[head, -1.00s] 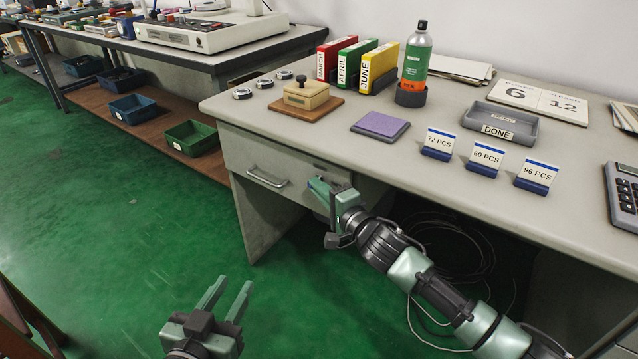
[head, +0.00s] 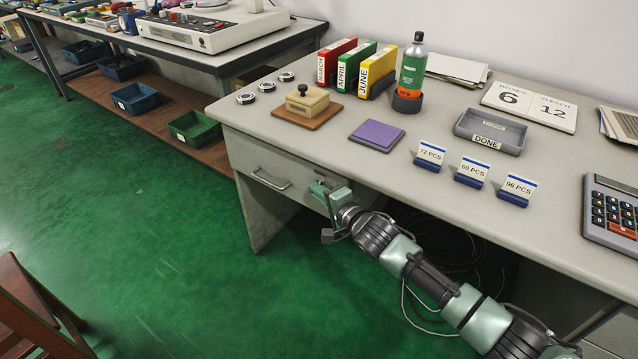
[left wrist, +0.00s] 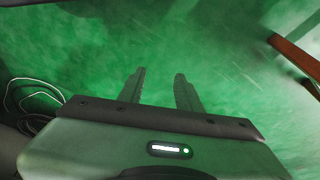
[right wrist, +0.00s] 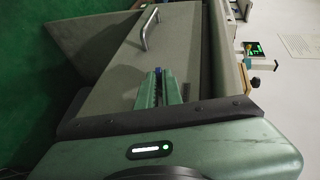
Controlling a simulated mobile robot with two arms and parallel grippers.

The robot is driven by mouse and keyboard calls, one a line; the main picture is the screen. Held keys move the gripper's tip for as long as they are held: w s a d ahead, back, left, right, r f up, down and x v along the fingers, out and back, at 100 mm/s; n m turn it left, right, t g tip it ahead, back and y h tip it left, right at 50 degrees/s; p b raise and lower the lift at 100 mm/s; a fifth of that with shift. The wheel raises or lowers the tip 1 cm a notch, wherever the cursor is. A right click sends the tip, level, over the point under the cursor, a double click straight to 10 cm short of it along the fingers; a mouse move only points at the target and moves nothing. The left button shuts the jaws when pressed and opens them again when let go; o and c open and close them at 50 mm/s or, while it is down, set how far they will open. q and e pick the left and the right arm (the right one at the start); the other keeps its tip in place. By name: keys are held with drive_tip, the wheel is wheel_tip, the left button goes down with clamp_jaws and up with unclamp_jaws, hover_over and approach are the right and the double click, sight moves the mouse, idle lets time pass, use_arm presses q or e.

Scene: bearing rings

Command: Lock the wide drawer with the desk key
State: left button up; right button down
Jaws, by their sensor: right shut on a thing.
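The wide drawer (head: 254,160) is the grey front under the desk's left end, with a metal handle (head: 270,183). It looks closed. My right gripper (head: 321,189) is at the right end of the drawer front. My left gripper (left wrist: 161,80) is open and empty above the green floor, outside the head view.
The desktop (head: 320,150) holds a wooden stamp block (head: 307,103), a purple pad (head: 377,135), binders, a bottle (head: 412,70), count cards, a tray (head: 490,132) and a calculator (head: 612,210). A wooden chair (head: 40,310) stands at lower left. The floor before the drawer is clear.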

use_arm(q)
drive_tip(key=s+f+g+p, duration=0.1)
drive_tip(key=s+f+p, duration=0.2)
drive_tip(key=f, duration=0.9)
drive_tip(key=s, duration=0.2)
drive_tip(key=shift+s+a, duration=0.35)
drive_tip(key=shift+s, duration=0.05)
use_arm(e)
drive_tip(key=shift+r+g+h, duration=0.1)
drive_tip(key=shift+g+h, duration=0.3)
drive_tip(key=c, duration=1.6)
unclamp_jaws()
